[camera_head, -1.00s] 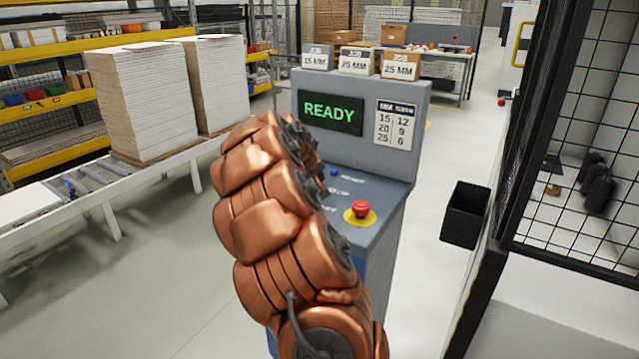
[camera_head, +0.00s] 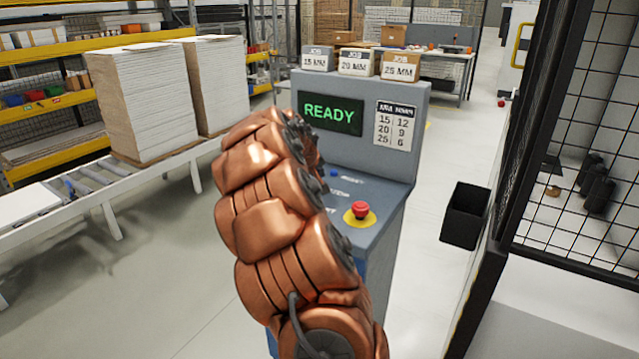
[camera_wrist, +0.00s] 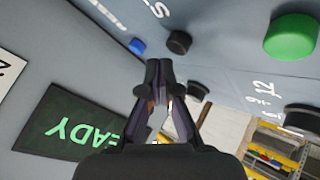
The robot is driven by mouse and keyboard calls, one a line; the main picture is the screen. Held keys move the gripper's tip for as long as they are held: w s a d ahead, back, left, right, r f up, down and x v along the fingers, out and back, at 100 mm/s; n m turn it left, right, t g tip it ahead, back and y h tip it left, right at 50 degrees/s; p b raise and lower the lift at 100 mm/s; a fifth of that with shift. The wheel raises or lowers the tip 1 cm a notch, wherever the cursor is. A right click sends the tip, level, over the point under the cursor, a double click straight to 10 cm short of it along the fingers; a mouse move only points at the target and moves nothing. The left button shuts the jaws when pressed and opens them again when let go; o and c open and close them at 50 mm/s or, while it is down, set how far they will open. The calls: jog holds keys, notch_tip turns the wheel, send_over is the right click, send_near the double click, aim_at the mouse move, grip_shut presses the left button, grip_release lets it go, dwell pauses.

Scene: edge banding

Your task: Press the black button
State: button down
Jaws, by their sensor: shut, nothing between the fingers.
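In the wrist view a small round black button (camera_wrist: 179,42) stands on the grey panel beside a blue button (camera_wrist: 137,45). Two other dark round parts show, one (camera_wrist: 197,90) behind my fingertips and one (camera_wrist: 302,117) at the right; I cannot tell exactly what they are. My gripper (camera_wrist: 158,72) is shut and empty, its tips just below the black button in the picture. I cannot tell whether they touch the panel. In the head view my arm hides the gripper and the black button.
The grey console (camera_head: 385,210) carries a red stop button (camera_head: 360,210) and a screen (camera_head: 331,114) reading READY. A green button (camera_wrist: 291,37) shows in the wrist view. A black bin (camera_head: 466,214) and mesh fence (camera_head: 575,140) stand right. Board stacks (camera_head: 145,100) stand left.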

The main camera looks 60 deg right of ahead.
dwell(0.3)
jog(key=shift+r+p, duration=0.65)
jog(key=shift+r, duration=1.9)
jog(key=s+a+f+n+y, duration=0.1)
jog(key=s+a+y, duration=0.2)
jog(key=a, duration=1.4)
jog(key=s+a+f+y, duration=0.2)
jog(key=s+a, duration=0.1)
jog(key=a, duration=1.4)
jog(key=s+a+f+n+g+y, duration=0.2)
jog(key=s+a+f, duration=0.1)
jog(key=s+a, duration=0.7)
jog(key=s+a+f+n+g+y, duration=0.2)
jog(key=s+a+f+n, duration=0.1)
jog(key=s+a, duration=0.7)
jog(key=shift+a+f, duration=0.2)
jog(key=shift+a, duration=0.85)
